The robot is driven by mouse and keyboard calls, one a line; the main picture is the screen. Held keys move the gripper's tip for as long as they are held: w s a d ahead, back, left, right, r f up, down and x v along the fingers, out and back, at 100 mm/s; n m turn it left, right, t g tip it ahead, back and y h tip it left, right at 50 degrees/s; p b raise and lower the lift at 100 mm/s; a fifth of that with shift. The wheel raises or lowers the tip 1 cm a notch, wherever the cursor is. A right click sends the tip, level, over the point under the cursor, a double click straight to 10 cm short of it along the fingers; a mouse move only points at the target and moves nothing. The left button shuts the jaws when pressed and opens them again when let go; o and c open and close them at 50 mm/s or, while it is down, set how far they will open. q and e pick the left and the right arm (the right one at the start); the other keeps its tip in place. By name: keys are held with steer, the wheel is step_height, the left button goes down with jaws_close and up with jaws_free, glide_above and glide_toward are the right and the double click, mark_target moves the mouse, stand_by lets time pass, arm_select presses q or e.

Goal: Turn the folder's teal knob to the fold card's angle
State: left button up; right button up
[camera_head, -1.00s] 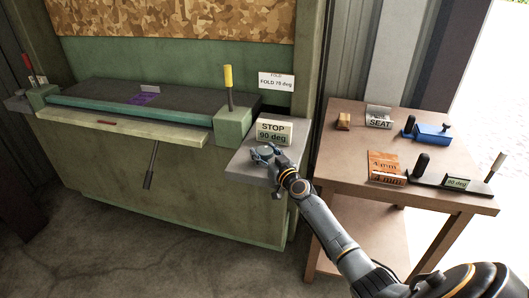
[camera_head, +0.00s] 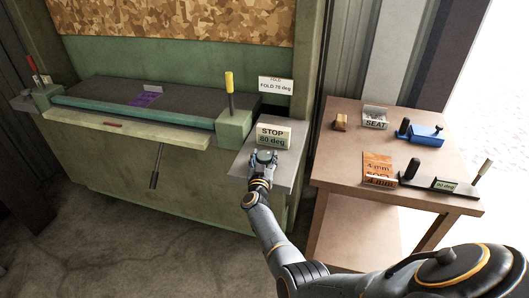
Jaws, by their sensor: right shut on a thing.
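The folder (camera_head: 130,135) is a green machine with a dark bed and pale front bar. Its fold card (camera_head: 277,85), a white plate on the wall, reads FOLD and an angle in the seventies; the last digit is too small to be sure of. The STOP sign (camera_head: 273,136) stands on the grey side shelf and seems to read 80 deg, though its first digit is blurred. In front of it is the teal knob (camera_head: 265,155). My right gripper (camera_head: 263,160) is shut on the knob, fingers around its sides, partly hiding it. My left gripper is out of view.
A wooden table (camera_head: 335,175) at the right holds a small wooden block (camera_head: 340,122), a SEAT card (camera_head: 375,117), a blue tool (camera_head: 424,134), orange 4 mm cards (camera_head: 379,168) and a black gauge (camera_head: 440,186). A yellow-handled lever (camera_head: 229,84) rises beside the shelf.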

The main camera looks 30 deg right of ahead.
steer(key=m+g+h+b, duration=0.3)
steer(key=shift+w+a+f+g, duration=0.1)
steer(key=shift+f+g, duration=0.2)
steer(key=shift+g, duration=0.1)
steer(key=shift+r+m+g+h+b, duration=0.25)
steer(key=shift+m+g+h+b, duration=0.75)
steer(key=shift+b, duration=0.5)
steer(key=o, duration=1.2)
